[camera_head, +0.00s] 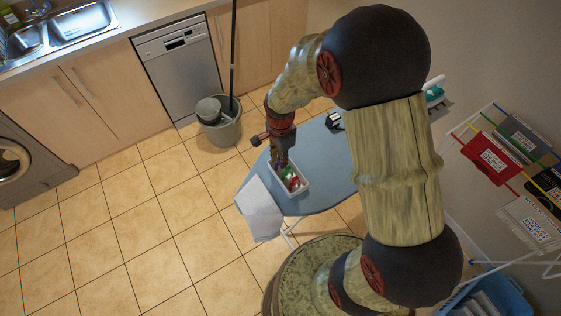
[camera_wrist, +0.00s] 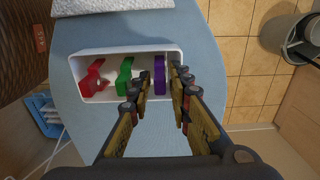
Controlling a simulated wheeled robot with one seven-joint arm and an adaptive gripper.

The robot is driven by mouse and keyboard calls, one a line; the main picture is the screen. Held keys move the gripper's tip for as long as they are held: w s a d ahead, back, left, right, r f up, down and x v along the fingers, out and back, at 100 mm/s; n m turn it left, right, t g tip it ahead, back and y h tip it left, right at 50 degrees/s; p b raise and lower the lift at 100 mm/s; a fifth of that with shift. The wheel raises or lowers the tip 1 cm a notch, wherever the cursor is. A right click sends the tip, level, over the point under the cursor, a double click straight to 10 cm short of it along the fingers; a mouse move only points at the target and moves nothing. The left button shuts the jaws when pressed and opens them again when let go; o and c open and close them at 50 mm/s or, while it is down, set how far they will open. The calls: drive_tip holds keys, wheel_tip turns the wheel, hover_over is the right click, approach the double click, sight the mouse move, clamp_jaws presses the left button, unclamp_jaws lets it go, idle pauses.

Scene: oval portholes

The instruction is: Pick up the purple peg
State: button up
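The purple peg (camera_wrist: 159,72) stands at the right end of a white tray (camera_wrist: 118,51), shown in the wrist view. A green peg (camera_wrist: 124,74) and a red peg (camera_wrist: 94,78) lie to its left in the same tray. My gripper (camera_wrist: 160,79) is open, with one finger on each side of the purple peg in the picture. Gaps show between the peg and the fingers, and I cannot tell how far down the fingertips reach. In the head view my gripper (camera_head: 279,163) is over the tray (camera_head: 303,185), and hides the purple peg or most of it.
The tray rests on a blue ironing board (camera_head: 325,180). A white cloth (camera_head: 260,210) hangs at the board's left edge. A grey bucket (camera_head: 224,130) stands on the tiled floor behind. A drying rack with hung cloths (camera_head: 490,160) is at the right. Floor at the left is clear.

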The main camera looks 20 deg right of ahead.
drive_tip(key=shift+c, duration=0.6)
drive_tip(key=c, duration=0.4)
drive_tip(key=shift+r, duration=0.15)
